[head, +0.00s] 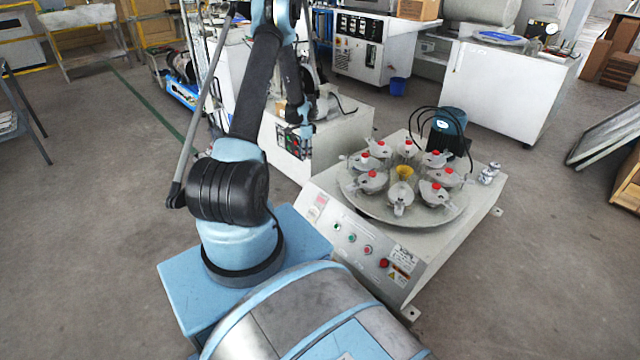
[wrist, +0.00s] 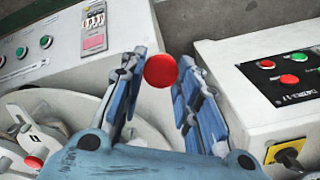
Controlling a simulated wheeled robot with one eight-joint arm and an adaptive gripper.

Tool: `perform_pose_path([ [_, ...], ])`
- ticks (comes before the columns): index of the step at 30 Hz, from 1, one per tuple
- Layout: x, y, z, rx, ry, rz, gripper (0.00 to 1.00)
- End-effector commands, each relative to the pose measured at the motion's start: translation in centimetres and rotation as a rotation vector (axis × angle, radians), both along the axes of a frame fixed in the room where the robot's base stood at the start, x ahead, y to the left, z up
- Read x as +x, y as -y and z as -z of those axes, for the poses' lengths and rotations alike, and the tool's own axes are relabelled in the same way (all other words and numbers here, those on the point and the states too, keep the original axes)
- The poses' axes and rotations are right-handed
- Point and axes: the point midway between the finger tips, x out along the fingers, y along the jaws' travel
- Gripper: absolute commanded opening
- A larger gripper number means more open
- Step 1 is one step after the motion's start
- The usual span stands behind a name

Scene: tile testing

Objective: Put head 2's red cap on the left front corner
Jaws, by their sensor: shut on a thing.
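My gripper (wrist: 160,66) shows in the wrist view with its blue fingers shut on a round red cap (wrist: 161,71). The cap sits between the fingertips, above the tester's left side. In the head view the gripper and the held cap are not clear behind my arm. The tester (head: 335,208) carries a round turntable (head: 385,217) with several grey heads, most topped by red caps. The front head (head: 400,196) shows no red cap. The left front corner (head: 308,192) of the tester's top looks bare. I cannot read any head numbers.
Another white machine (head: 340,136) with a button panel (wrist: 285,80) stands close to the tester's left. A can (head: 489,173) stands on the tester's right side. A dark device with cables (head: 447,135) stands at its back.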

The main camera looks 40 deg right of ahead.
Motion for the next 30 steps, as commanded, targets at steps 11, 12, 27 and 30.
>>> perform_pose_path([
  [11,-5.6,5.8,3.6,0.001,0.000,0.273,0.22],
  [12,-5.7,5.9,4.0,0.001,0.000,0.277,0.22],
  [27,-5.6,5.8,9.3,0.000,-0.001,0.275,0.22],
  [30,-5.6,5.8,9.9,0.000,-0.001,0.274,0.22],
])
